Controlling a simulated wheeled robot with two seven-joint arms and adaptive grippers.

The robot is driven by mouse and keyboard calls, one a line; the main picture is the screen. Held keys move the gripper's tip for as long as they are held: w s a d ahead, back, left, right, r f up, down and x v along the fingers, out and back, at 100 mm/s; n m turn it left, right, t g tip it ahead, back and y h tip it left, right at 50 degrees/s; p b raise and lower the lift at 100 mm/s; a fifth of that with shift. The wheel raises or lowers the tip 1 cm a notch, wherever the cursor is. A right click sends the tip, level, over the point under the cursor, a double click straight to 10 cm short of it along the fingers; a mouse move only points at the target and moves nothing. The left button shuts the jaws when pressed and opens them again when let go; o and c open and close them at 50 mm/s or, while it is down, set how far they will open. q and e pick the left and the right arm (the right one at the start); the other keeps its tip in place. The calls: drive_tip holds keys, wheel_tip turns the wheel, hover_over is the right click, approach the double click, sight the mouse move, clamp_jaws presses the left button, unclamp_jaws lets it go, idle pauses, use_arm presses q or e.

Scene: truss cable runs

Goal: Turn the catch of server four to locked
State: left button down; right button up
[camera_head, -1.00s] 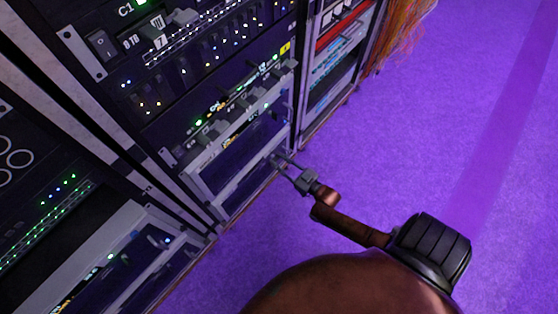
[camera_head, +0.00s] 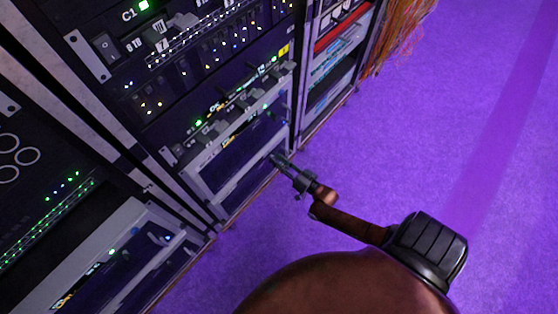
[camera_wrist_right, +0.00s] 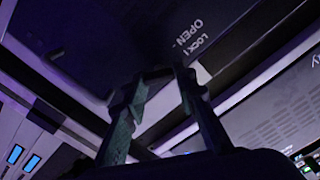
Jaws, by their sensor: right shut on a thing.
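My right gripper (camera_head: 280,160) reaches the lower right front of the rack marked C1. Its fingers are closed together at the low grey-framed server unit (camera_head: 235,152). In the right wrist view, the two fingertips (camera_wrist_right: 157,82) are shut on a small dark part, the catch (camera_wrist_right: 154,73), mostly hidden between them. Beside it, the dark panel carries a white label (camera_wrist_right: 195,38) reading OPEN and LOCK. I cannot read the server's number or tell the catch's exact angle. My left gripper is not in view.
Server units with lights and grey handles (camera_head: 215,125) fill the rack above. Another rack (camera_head: 60,215) stands at the left, and one with a red unit (camera_head: 335,38) and orange cables (camera_head: 395,40) stands beyond. Purple floor (camera_head: 450,130) is clear at the right.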

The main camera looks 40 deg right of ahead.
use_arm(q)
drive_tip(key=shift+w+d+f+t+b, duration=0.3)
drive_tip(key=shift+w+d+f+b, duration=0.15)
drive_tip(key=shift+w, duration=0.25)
use_arm(e)
drive_tip(key=shift+f+m, duration=0.15)
drive_tip(key=shift+m, duration=2.85)
drive_tip(key=shift+f+m, duration=0.1)
drive_tip(key=shift+m, duration=2.9)
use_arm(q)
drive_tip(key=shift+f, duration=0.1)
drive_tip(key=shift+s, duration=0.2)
use_arm(e)
drive_tip(key=o, duration=0.9)
drive_tip(key=shift+c, duration=0.2)
drive_tip(key=shift+o, duration=1.3)
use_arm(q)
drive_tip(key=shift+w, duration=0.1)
use_arm(e)
drive_tip(key=s+d, duration=0.1)
drive_tip(key=s, duration=1.1)
